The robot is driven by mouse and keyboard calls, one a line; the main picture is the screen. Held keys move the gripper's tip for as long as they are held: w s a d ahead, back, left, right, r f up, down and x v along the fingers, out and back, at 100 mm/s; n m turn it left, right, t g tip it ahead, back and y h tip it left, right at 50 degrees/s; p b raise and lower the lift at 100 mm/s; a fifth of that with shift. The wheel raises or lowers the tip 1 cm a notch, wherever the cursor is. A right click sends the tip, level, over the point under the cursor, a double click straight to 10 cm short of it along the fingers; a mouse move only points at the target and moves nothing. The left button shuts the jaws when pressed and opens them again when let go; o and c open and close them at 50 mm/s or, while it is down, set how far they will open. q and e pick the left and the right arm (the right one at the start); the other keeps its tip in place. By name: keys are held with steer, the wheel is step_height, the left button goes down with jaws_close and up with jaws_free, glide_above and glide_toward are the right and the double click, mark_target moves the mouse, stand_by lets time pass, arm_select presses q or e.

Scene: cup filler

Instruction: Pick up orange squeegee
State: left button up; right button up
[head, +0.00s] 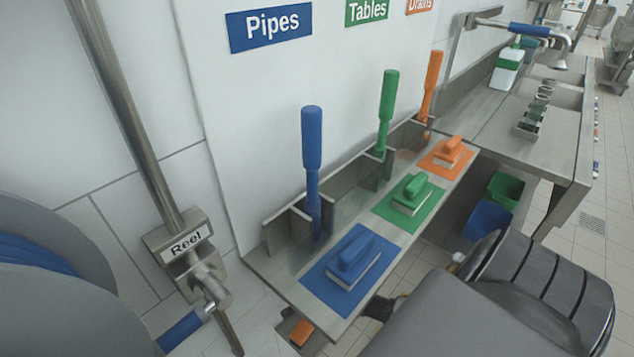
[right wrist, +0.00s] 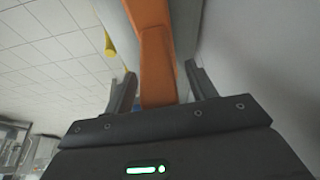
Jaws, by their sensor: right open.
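In the right wrist view, my right gripper (right wrist: 160,85) is open, one dark finger on each side of a long orange part (right wrist: 158,60). I take it as the orange squeegee; only a piece shows and its head is not visible. I cannot tell whether the fingers touch it. In the head view, a small orange piece (head: 301,331) shows below the shelf's front edge, beside dark parts. My right arm comes in from the lower right and passes under the shelf, which hides much of its end. My left gripper is not in view.
The narrow metal shelf (head: 274,281) holds blue (head: 356,262), green (head: 411,193) and orange (head: 447,156) brushes on coloured mats, with upright handles behind. A hose reel (head: 45,285) stands at left. Green (head: 505,189) and blue (head: 488,220) bins lie under the counter.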

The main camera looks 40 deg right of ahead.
steer(key=shift+c, duration=0.2)
jaws_close()
steer(key=shift+r, duration=0.15)
